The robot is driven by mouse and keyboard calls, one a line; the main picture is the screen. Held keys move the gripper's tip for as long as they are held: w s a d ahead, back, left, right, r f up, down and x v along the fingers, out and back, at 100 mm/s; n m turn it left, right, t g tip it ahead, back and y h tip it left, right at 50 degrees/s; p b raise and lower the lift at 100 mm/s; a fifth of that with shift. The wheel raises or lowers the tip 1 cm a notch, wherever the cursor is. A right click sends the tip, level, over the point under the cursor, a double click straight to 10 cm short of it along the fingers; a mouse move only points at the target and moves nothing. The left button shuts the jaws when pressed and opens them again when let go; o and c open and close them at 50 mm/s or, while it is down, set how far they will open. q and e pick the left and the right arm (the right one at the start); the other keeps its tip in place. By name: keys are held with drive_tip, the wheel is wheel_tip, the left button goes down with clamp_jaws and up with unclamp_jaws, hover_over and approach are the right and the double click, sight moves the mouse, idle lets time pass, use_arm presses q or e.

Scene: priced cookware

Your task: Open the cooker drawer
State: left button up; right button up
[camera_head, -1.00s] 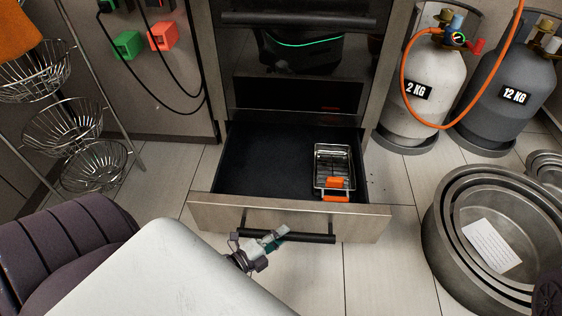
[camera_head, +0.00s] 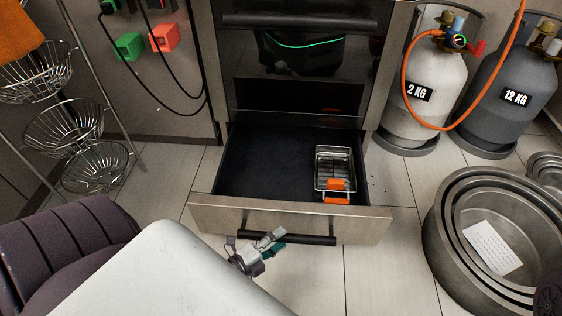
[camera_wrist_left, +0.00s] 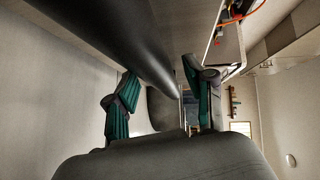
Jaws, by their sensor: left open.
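The cooker drawer (camera_head: 225,208) is pulled out below the oven, and its dark inside shows. A wire basket with orange handles (camera_head: 334,170) lies in its right part. A black bar handle (camera_head: 305,239) runs along the drawer front. My left gripper (camera_head: 272,243) is at the left part of this handle, open. In the left wrist view, the handle (camera_wrist_left: 110,35) passes close above the two green-padded fingers of my left gripper (camera_wrist_left: 160,100), which are spread apart. I cannot tell if they touch it. My right gripper is not in view.
Two gas cylinders (camera_head: 428,85) stand right of the cooker with an orange hose. Nested grey round pans (camera_head: 440,235) sit on the floor at right. A wire basket rack (camera_head: 65,130) stands at left. Tiled floor (camera_head: 375,270) before the drawer is clear.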

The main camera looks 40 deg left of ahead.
use_arm(q)
drive_tip(key=v, duration=1)
drive_tip(key=shift+s, duration=0.4)
drive_tip(key=shift+r, duration=0.1)
